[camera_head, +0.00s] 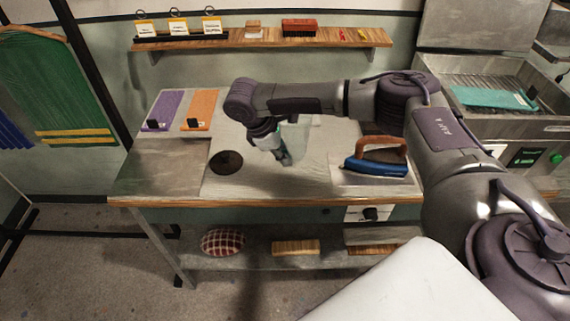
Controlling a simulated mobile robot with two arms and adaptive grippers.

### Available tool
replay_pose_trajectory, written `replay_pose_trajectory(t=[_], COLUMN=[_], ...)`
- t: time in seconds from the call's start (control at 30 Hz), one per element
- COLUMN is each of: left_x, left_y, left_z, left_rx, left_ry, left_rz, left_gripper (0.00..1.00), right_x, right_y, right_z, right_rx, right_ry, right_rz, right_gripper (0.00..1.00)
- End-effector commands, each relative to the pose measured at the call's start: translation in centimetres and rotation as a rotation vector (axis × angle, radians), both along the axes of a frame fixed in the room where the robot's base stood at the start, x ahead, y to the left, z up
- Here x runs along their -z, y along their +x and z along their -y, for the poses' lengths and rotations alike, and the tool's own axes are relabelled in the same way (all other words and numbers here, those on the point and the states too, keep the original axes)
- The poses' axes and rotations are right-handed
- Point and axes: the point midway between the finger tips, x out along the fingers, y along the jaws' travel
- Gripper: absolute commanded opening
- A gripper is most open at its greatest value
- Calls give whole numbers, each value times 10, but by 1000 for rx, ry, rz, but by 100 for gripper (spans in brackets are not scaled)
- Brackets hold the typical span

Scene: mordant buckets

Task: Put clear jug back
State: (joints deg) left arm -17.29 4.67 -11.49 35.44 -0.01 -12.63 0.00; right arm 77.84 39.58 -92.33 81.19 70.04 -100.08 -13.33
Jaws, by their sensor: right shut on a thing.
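The clear jug (298,137), pale and see-through, is at the middle of the workbench. My right gripper (281,151) points down at the jug's left side and is shut on it. My right arm comes in from the right and crosses above the bench, and the gripper hides part of the jug. I cannot tell whether the jug's base touches the bench top. A dark round disc (227,161) lies on the bench to the left of the jug. My left gripper is not in view.
The bench (165,172) holds purple (165,109) and orange (201,109) pieces at the back left. A blue iron (377,165) with a wooden handle stands on the right. A wall shelf (230,41) runs above. A metal sink unit (475,125) is at the far right.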

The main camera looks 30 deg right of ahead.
Motion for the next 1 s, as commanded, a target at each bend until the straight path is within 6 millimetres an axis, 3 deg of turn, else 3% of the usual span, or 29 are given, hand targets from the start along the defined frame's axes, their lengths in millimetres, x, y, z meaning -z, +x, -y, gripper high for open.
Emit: replay_pose_trajectory(t=[0.33,0.77,0.8,0.9,1.0], left_x=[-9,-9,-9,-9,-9], left_y=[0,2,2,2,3], left_z=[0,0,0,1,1], left_rx=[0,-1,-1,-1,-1], left_ry=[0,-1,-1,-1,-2], left_rz=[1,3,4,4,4], left_gripper=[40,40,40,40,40], right_x=[37,45,45,45,45], right_y=[0,0,0,0,0], right_z=[0,-1,-1,-1,-1], right_rx=[2,0,0,0,0], right_ry=[-2,0,1,1,1], right_rz=[1,2,1,1,1], right_gripper=[0,0,16,33,35])
